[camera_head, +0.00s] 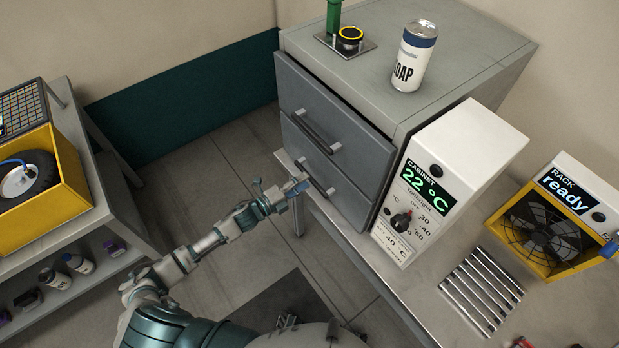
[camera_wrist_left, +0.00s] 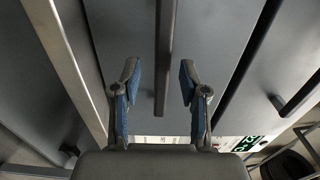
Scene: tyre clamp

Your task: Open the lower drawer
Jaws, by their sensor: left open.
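The grey cabinet (camera_head: 440,85) has two drawers, and both look closed. The lower drawer (camera_head: 340,192) has a dark bar handle (camera_head: 319,177); the upper drawer (camera_head: 330,118) has a similar handle above it. My left gripper (camera_head: 293,188) is at the lower handle, just in front of the drawer. In the left wrist view its two blue-padded fingers (camera_wrist_left: 158,72) are open, one on each side of the lower handle (camera_wrist_left: 165,45), with a gap on both sides. The upper handle (camera_wrist_left: 297,93) shows at the right there. My right gripper is not in view.
A soap can (camera_head: 413,58) and a small plate with a yellow-ringed button (camera_head: 350,38) stand on the cabinet. A temperature panel (camera_head: 425,190) and a fan rack (camera_head: 550,225) stand right. A shelf (camera_head: 95,250) is at left. Floor left of the drawers is clear.

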